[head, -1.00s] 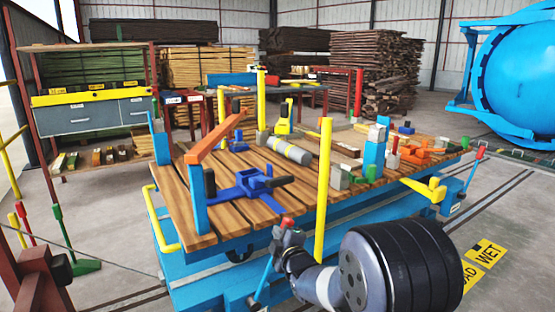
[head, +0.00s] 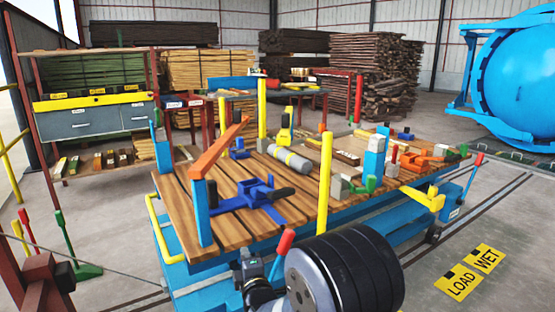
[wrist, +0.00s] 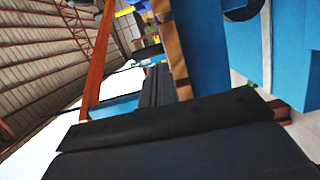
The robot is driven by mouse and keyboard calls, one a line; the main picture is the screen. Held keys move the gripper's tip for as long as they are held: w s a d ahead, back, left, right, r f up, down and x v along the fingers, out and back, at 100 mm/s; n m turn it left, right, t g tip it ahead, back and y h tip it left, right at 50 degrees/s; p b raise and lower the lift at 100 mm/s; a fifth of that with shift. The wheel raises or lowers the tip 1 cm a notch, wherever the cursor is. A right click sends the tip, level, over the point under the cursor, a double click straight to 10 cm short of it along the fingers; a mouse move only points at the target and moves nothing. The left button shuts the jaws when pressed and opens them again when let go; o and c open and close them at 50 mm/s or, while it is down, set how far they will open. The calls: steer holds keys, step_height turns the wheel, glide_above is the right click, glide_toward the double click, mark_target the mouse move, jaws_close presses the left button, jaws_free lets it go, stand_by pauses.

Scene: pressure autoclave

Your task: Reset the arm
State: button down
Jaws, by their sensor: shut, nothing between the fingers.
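My arm shows at the bottom of the head view, with its black ribbed link in front of the blue cart (head: 190,283). My gripper (wrist: 157,85) shows in the wrist view as dark fingers close together with nothing seen between them. They point toward blue and orange-brown parts that I cannot identify for sure. In the head view the arm's dark end part (head: 254,283) is low by the cart's near side, and the fingers cannot be made out there. A red-tipped lever (head: 285,241) stands close by it; I cannot tell whether they touch.
The cart's plank deck (head: 225,225) carries a blue clamp (head: 250,192), a grey cylinder (head: 291,158) and several blocks. A yellow post (head: 325,185) rises at its near edge. A blue autoclave (head: 515,85) stands at the right.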

steer(key=s+a+f+n, duration=0.2)
steer(key=s+a+f, duration=0.1)
steer(key=a, duration=0.3)
steer(key=s+a+f+n+t+y, duration=0.1)
steer(key=s+a+f+n, duration=0.1)
steer(key=s+a, duration=0.3)
steer(key=shift+a+f+n+p, duration=0.3)
steer(key=shift+a+f+n, duration=0.1)
steer(key=shift+a+n, duration=0.35)
steer(key=shift+r, duration=0.1)
